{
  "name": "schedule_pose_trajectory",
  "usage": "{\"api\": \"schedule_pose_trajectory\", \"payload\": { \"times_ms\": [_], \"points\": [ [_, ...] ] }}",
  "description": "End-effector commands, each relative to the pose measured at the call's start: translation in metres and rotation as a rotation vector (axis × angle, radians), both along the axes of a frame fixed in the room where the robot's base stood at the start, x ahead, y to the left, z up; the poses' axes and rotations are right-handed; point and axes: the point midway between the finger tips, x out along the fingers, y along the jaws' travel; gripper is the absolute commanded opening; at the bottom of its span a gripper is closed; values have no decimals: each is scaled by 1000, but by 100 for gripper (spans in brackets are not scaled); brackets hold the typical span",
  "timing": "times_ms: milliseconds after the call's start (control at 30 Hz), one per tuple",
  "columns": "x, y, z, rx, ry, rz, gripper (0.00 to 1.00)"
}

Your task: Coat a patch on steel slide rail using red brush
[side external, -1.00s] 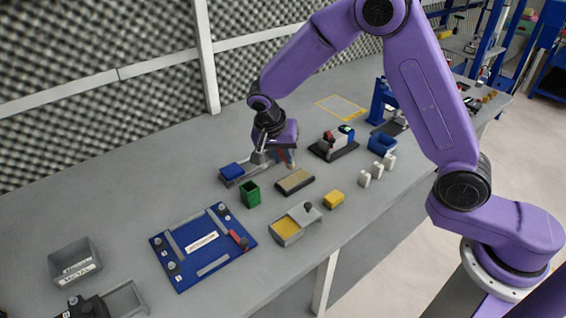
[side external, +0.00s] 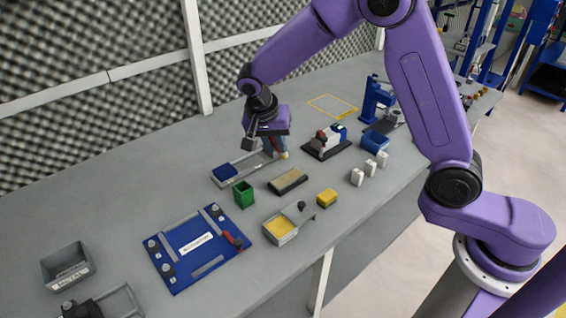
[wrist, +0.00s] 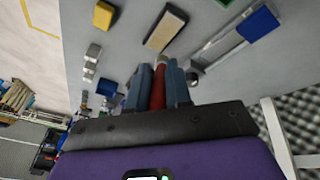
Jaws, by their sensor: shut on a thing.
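The steel slide rail (side external: 247,166) lies on the bench with a blue block (side external: 225,173) at its left end. It shows at the upper right of the wrist view (wrist: 222,44), with the blue block (wrist: 258,24). My gripper (side external: 273,146) is above the bench near the rail's right end. Its blue fingers (wrist: 158,75) are shut on the red brush (wrist: 157,92). The brush's handle shows red between the fingers, and its pale tip (side external: 283,155) points downward. I cannot tell whether the tip touches anything. My gripper hides part of the rail's far end.
White pieces (side external: 357,176) and a black-based device (side external: 325,142) are to the right. A blue fixture board (side external: 188,265) lies front left.

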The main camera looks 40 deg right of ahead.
Motion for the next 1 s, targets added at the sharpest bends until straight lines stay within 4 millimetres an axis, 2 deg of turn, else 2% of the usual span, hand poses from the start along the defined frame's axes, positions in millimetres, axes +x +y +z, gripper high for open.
{"api": "schedule_pose_trajectory", "payload": {
  "times_ms": [267,600,800,1000],
  "points": [
    [2,0,2,4,9,-9,0],
    [20,10,27,87,141,-75,0],
    [25,17,39,140,204,-79,0],
    [25,18,32,151,217,-79,0]
  ]
}}
